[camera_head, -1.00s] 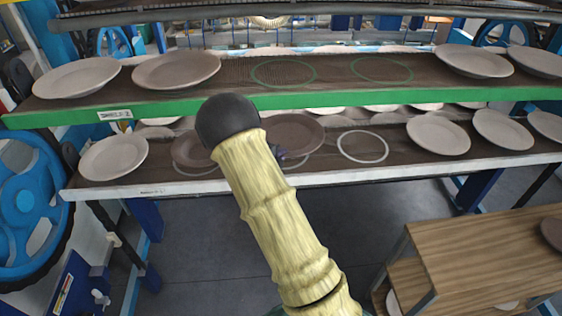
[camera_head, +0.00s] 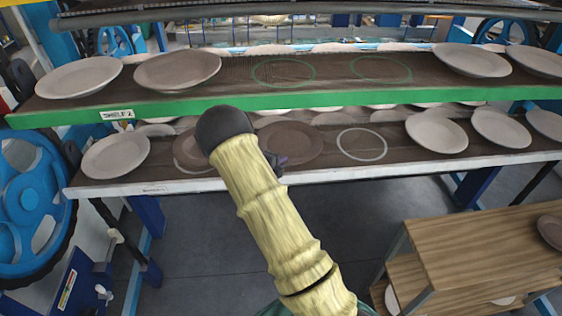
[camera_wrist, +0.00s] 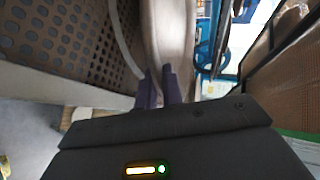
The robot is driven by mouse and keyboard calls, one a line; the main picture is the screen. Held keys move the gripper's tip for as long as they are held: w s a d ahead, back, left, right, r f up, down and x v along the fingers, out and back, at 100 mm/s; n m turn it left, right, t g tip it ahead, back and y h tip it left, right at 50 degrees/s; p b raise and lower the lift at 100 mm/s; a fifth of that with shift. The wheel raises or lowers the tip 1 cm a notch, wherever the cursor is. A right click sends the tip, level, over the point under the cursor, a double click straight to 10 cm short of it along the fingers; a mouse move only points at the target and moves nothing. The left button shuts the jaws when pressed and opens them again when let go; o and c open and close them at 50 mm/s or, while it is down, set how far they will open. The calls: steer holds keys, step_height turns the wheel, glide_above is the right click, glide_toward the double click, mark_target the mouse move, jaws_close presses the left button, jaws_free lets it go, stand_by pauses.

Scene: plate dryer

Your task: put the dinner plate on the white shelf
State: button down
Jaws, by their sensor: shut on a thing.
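A brown dinner plate (camera_head: 291,147) is over the white shelf (camera_head: 330,174), the lower one with the white front edge. My gripper (camera_head: 277,161) is shut on its near left rim, partly hidden behind my arm. In the wrist view the plate (camera_wrist: 168,30) shows nearly edge-on between the purple fingers (camera_wrist: 160,88), beside the perforated shelf surface. The plate looks nearly level in the head view and covers the white ring below it. I cannot tell whether it touches the shelf. An empty white ring (camera_head: 361,144) is just to its right.
Another brown plate (camera_head: 190,150) is on the left, partly behind my arm. Pale plates (camera_head: 115,157) (camera_head: 437,132) stand farther out on the same shelf. The green-edged shelf (camera_head: 330,101) hangs close above. A wooden table (camera_head: 480,250) stands at the lower right.

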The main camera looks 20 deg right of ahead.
steer(key=c, duration=1.8)
jaws_free()
steer(key=shift+r, duration=0.1)
steer(key=shift+s+a, duration=0.15)
steer(key=shift+a, duration=0.2)
steer(key=b+v, duration=0.4)
steer(key=v, duration=0.7)
steer(key=shift+s+r, duration=0.1)
steer(key=shift+r, duration=0.1)
steer(key=shift+a, duration=0.1)
